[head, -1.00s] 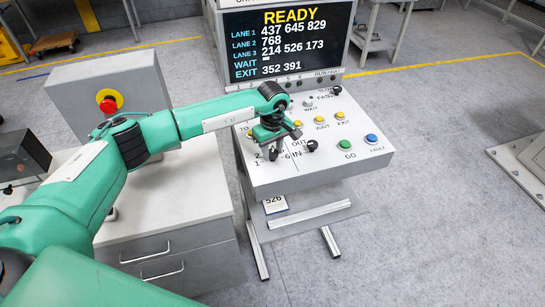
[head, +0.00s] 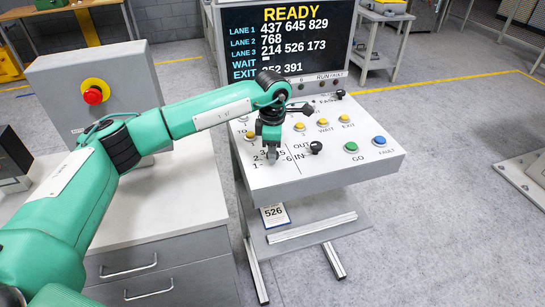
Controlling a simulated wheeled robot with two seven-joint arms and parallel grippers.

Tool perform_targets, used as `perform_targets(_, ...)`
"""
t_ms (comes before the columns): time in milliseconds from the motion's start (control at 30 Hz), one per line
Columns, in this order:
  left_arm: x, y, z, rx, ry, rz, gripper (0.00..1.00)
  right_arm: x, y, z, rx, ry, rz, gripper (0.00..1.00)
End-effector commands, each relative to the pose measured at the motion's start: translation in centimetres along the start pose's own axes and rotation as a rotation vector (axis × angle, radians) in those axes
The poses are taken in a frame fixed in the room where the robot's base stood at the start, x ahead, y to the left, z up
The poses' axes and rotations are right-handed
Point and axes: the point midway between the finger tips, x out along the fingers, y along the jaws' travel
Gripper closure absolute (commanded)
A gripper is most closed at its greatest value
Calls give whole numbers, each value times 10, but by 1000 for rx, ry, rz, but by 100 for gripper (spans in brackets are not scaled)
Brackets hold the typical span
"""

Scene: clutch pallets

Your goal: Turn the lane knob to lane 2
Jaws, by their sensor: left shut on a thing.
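The white sloped control panel (head: 335,170) stands in front of me under a dark screen. The lane knob sits at its left part, ringed by printed numbers, with 1 and 2 to its left and 6 to its right. My left gripper (head: 271,153) points down and is shut on the lane knob. The gripper hides most of the knob, so I cannot read which number it points to. My right gripper is not in view.
The dark screen (head: 288,45) reads READY and lists lanes 1 to 3. A black OUT/IN knob (head: 316,147) is just right of my gripper. Yellow buttons, a green GO button (head: 351,147) and a blue FAULT button (head: 379,141) are close by. A red stop button (head: 92,96) is left.

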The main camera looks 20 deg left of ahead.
Motion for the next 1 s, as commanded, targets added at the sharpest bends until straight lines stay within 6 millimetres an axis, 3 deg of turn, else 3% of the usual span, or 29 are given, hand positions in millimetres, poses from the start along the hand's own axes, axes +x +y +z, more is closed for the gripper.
perform_targets(100, 3, 0, 0, -105, -1, 1, 89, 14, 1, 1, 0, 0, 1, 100)
perform_targets(433, 1, 1, 0, -358, -2, 2, 89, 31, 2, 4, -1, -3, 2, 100)
perform_targets(767, -1, 1, 0, -486, -2, 2, 89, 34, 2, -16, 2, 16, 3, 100)
perform_targets(1000, -2, 1, 0, -510, -3, 2, 89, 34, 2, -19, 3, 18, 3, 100)
